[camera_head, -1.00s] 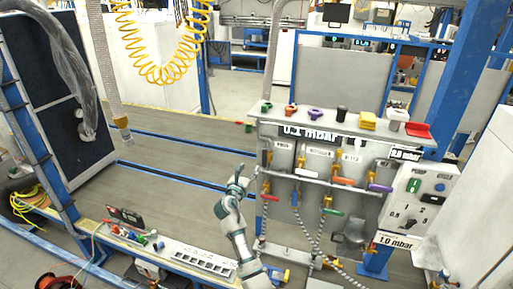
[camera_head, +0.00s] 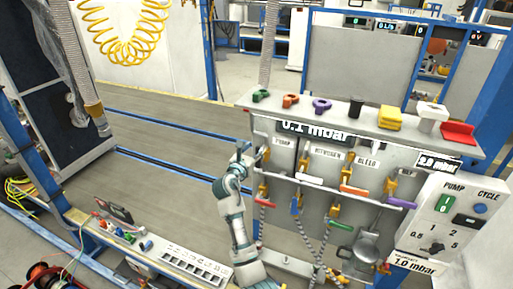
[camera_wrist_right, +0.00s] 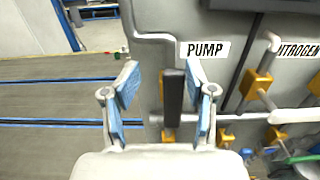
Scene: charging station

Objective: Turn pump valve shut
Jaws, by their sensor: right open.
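The pump valve shows in the right wrist view as an upright dark handle (camera_wrist_right: 173,98) below and left of the PUMP label (camera_wrist_right: 205,50). My right gripper (camera_wrist_right: 163,95) is open, with one blue-padded finger on each side of the handle in that view. The handle appears closer to the right finger; I cannot tell whether they touch. In the head view my right gripper (camera_head: 243,158) is at the left edge of the valve panel, beside the yellow valve body (camera_head: 266,154). It partly hides that area. My left gripper is not in view.
Further yellow valves with white (camera_head: 309,179), orange (camera_head: 354,190) and purple (camera_head: 401,203) handles line the panel to the right. A shelf (camera_head: 300,115) with coloured parts juts out above. A control box (camera_head: 450,215) stands at right. The floor left of the panel is clear.

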